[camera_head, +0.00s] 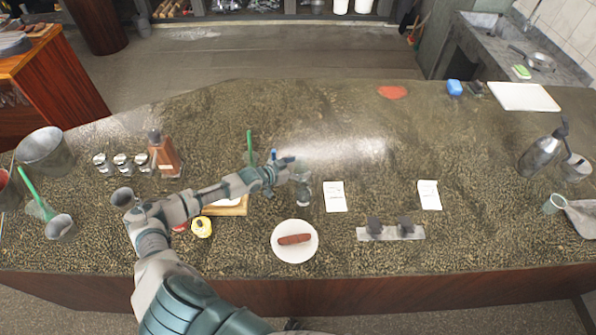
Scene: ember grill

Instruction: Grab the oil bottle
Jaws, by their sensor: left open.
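My left arm reaches in from the lower left over the counter. My left gripper (288,167) is open, just above and left of a small clear bottle-like container (303,193) standing near the middle of the counter. The gripper partly covers its top, and I cannot tell whether they touch. An amber-brown bottle with a dark cap (165,156) stands upright further left, apart from the gripper. Neither bottle shows a readable label, so I cannot tell which holds the oil. My right gripper is not in view.
A white plate (295,254) with a sausage lies in front of the gripper. White cards (335,197) and a grey rack (390,234) are to the right. Several small jars (122,162) stand left of the amber bottle. The back middle of the stone counter (330,110) is clear.

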